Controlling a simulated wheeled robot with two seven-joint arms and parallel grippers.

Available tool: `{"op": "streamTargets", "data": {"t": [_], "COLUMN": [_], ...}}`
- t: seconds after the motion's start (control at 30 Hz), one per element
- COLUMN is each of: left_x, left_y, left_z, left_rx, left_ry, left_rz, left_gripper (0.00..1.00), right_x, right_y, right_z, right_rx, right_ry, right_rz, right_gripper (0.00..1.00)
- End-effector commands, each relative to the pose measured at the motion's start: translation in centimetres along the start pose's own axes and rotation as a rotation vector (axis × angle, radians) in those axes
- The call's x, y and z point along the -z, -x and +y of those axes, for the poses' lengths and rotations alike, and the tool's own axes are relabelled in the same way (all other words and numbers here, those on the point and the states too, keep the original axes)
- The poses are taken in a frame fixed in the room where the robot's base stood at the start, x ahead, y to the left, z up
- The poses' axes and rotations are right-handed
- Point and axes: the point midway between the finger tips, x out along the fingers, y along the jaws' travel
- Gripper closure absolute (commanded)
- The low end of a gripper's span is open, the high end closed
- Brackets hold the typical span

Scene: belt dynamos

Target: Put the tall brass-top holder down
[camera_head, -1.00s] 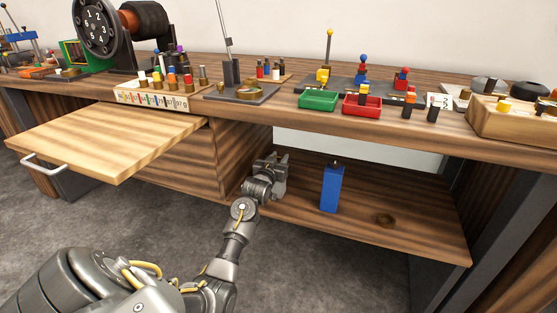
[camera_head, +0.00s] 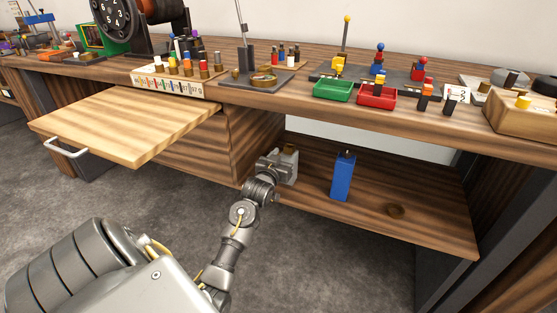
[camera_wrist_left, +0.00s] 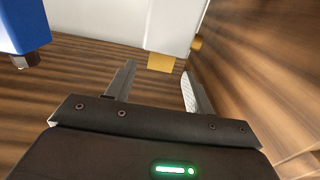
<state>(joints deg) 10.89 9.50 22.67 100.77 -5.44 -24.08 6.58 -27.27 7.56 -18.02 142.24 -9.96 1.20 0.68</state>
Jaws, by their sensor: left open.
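My left gripper (camera_head: 284,163) reaches into the low compartment under the counter, near its left wall. In the left wrist view its two fingers (camera_wrist_left: 158,82) are apart. A pale holder with a brass tip (camera_wrist_left: 165,28) stands just beyond them. The brass tip shows between the fingers, with a gap on each side. The holder's far end is cut off by the frame. In the head view I cannot clearly tell the holder from the gripper. My right gripper is not in view.
A blue block with a dark top piece (camera_head: 343,176) stands on the lower shelf (camera_head: 430,226), right of my left gripper; the shelf between is clear. The wooden drawer (camera_head: 125,125) is pulled out on the left.

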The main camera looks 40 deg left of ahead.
Motion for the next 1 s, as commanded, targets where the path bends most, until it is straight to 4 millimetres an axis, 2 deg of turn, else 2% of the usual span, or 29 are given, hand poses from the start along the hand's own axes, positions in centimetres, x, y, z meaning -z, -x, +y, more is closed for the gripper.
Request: {"op": "streamTargets", "data": {"t": [0.1, 0.3, 0.67, 0.73, 0.77, 0.87, 0.97, 1.0], "left_x": [0.2, 0.1, 0.0, 0.0, 0.0, 0.0, 0.2, 0.4], "left_y": [2.3, 4.5, 4.9, 5.3, 5.7, 8.5, 13.7, 16.4], "left_z": [0.0, -0.1, 0.0, 0.8, 1.6, 6.2, 13.0, 15.8], "left_rx": [0.001, 0.001, 0.000, -0.018, -0.036, -0.146, -0.318, -0.392], "left_ry": [0.000, 0.001, 0.000, -0.009, -0.017, -0.061, -0.097, -0.101], "left_rz": [-0.001, 0.000, 0.000, 0.004, 0.008, 0.036, 0.081, 0.102], "left_gripper": [0.47, 0.47, 0.47, 0.47, 0.47, 0.47, 0.47, 0.47], "right_x": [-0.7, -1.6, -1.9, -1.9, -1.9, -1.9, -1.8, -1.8], "right_y": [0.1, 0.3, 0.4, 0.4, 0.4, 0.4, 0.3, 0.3], "right_z": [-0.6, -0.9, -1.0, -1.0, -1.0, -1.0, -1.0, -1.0], "right_rx": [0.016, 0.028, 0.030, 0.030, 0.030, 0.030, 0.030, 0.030], "right_ry": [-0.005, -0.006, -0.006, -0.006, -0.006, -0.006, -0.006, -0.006], "right_rz": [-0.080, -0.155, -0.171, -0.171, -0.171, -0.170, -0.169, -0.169], "right_gripper": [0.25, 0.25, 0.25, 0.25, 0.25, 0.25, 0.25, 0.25]}}
